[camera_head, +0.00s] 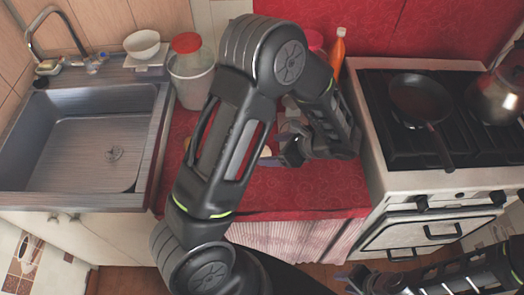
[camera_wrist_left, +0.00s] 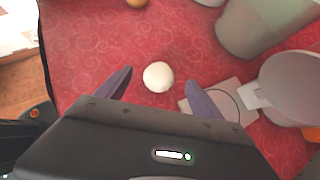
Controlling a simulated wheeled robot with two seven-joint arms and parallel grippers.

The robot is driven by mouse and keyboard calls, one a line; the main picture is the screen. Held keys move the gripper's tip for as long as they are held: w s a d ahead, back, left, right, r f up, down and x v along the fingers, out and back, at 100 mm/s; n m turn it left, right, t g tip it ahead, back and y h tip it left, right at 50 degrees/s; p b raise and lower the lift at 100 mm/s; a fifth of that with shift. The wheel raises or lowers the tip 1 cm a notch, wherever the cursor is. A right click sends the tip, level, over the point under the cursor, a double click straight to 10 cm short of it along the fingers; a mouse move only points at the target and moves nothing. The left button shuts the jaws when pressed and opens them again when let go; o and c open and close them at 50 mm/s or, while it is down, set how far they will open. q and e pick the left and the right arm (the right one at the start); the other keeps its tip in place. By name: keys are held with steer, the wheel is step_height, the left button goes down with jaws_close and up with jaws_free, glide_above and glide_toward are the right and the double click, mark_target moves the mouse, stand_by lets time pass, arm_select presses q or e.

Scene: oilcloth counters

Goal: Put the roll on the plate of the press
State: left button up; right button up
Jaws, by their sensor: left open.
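The roll, a small round cream-white piece, lies on the red cloth in the left wrist view (camera_wrist_left: 158,77). My left gripper (camera_wrist_left: 159,82) is open, with one finger on each side of the roll in that view and a gap on both sides. The press, a grey device with a flat base (camera_wrist_left: 226,101) and a round raised part (camera_wrist_left: 292,86), stands just right of the right finger. In the head view my left gripper (camera_head: 287,150) is low over the counter, and my arm hides most of the press and roll. My right gripper (camera_head: 366,282) is at the bottom edge; its fingers are unclear.
A grey bin (camera_wrist_left: 255,28) stands behind the press in the wrist view. In the head view, a sink (camera_head: 85,140) is left and a stove with a pan (camera_head: 418,98) and pot (camera_head: 497,95) is right. A red-lidded container (camera_head: 188,72) and an orange bottle (camera_head: 338,50) stand behind.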

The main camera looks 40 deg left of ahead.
mark_target(262, 152)
arm_select(q)
steer(key=shift+a+f+p, duration=0.2)
steer(key=shift+a+p, duration=0.1)
steer(key=shift+a, duration=0.05)
steer(key=p+x, duration=0.1)
steer(key=x, duration=0.3)
steer(key=shift+a+f, duration=0.1)
steer(key=shift+f, duration=0.05)
steer(key=shift+c, duration=0.6)
steer(key=c, duration=1.4)
steer(key=shift+c, duration=0.2)
step_height(262, 152, up, 10)
steer(key=b, duration=0.1)
